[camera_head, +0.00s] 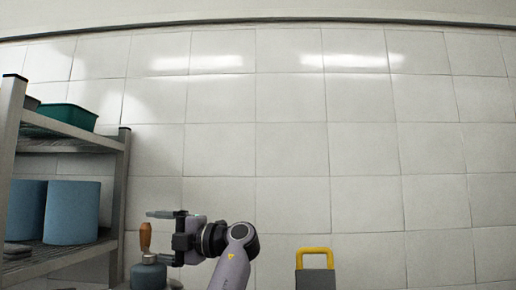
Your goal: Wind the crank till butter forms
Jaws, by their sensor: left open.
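A wooden crank handle (145,237) stands upright above a blue-grey churn (148,273) at the bottom of the head view, right of the shelf. Only the churn's upper part shows; the frame's lower edge cuts it off. My left gripper (152,236) is open, with one finger above and one below, pointing left at the height of the handle. The handle appears at or between the fingertips; I cannot tell whether they touch it. My right gripper is not in view.
A metal shelf rack (120,180) stands at the left, with a green bin (68,116) on its upper level and blue cylindrical containers (72,212) below. A grey object with a yellow handle (315,251) shows at bottom centre. A white tiled wall (360,150) fills the back.

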